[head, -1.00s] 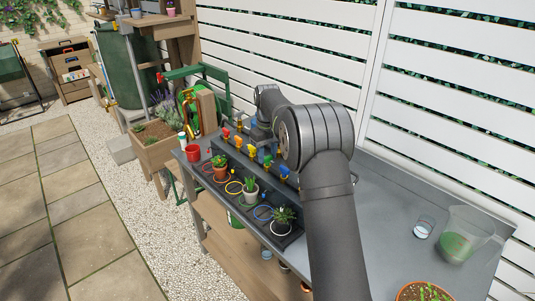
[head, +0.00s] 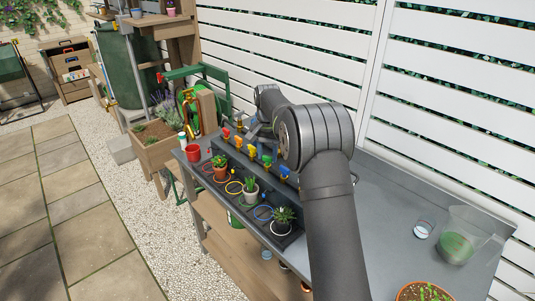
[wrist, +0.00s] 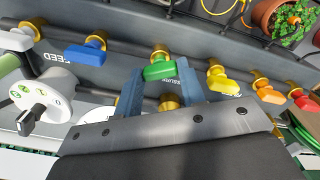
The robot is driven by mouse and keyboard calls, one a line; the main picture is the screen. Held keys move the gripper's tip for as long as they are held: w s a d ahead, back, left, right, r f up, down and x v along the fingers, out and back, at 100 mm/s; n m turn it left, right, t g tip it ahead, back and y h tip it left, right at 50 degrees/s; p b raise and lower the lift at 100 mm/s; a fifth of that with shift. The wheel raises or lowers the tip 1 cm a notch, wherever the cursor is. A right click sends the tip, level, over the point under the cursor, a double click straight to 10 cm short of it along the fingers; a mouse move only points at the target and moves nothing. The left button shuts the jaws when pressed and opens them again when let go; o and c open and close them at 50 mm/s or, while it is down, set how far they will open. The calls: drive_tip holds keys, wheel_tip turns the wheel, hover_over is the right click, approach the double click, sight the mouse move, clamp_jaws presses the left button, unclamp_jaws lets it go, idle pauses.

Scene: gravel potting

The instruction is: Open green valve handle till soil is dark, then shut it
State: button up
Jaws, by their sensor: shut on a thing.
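The green valve handle (wrist: 160,70) sits on a brass valve on the dark pipe, in the middle of the wrist view. My gripper (wrist: 160,85) is shut on it, with a blue-grey finger at each side. In the head view, the green handle (head: 267,160) shows beside my arm, while my fingertips are mostly hidden. Below the valves, a tray (head: 243,228) holds potted plants: a terracotta pot (head: 221,178), a grey pot (head: 251,197) and a pale-rimmed pot (head: 282,228). The soil is too small to judge its darkness.
Yellow (wrist: 222,80), orange (wrist: 267,92) and blue (wrist: 85,53) valve handles flank the green one closely. A white dial box (wrist: 45,97) stands at the wrist view's left. A green-tinted beaker (head: 465,240) and a glass (head: 423,230) stand on the right of the bench.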

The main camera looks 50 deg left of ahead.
sight(267, 156)
drive_tip(key=m, duration=0.5)
drive_tip(key=shift+m, duration=0.3)
idle(0.4)
drive_tip(key=o, duration=1)
wheel_tip(267, 156, up, 18)
drive_tip(key=shift+f, duration=0.25)
